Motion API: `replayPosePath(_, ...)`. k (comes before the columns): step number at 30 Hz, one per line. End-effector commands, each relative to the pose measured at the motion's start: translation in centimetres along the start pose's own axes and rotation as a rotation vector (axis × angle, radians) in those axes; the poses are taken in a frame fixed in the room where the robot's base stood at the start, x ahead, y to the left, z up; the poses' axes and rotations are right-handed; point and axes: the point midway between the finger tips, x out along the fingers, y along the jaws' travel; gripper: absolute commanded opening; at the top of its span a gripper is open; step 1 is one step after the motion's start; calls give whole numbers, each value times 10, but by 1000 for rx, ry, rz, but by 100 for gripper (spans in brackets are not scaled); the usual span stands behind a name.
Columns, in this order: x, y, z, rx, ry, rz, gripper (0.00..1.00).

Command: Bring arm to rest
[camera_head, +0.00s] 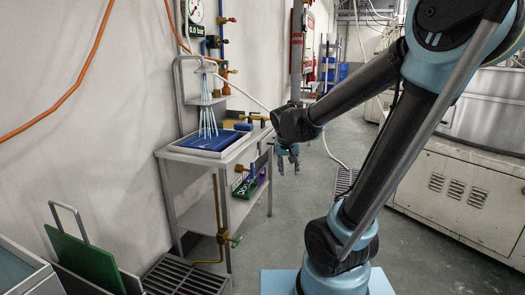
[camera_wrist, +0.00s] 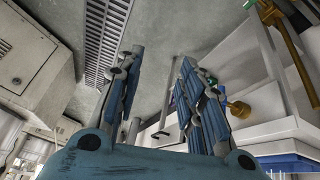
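My arm (camera_head: 385,145) rises from its light blue base in the head view, bends at the upper right and reaches back down to the left. My gripper (camera_head: 288,163) hangs beyond the dark wrist link, close to the right end of the wash stand and partly hidden by that link. In the wrist view my gripper (camera_wrist: 160,62) shows its blue-grey fingers spread apart, with nothing between them. The floor and a drain grate show past the fingertips.
A wash stand (camera_head: 177,153) with a blue tray (camera_head: 210,141) under running water stands by the left wall. A green board (camera_head: 85,262) leans at the lower left. Grey cabinets (camera_head: 455,195) line the right. Floor between is mostly clear, with a drain grate (camera_wrist: 106,35).

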Motion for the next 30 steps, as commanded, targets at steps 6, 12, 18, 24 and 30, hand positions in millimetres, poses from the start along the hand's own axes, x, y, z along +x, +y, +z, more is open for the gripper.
replayPosePath(6, -10, 46, 50, -21, -72, -5, 36)
replayPosePath(12, -17, 76, 98, -46, -132, -25, 36)
replayPosePath(18, -19, 96, 149, -70, -185, -56, 36)
replayPosePath(24, -18, 105, 192, -91, -226, -93, 36)
replayPosePath(30, -16, 106, 216, -106, -246, -117, 36)
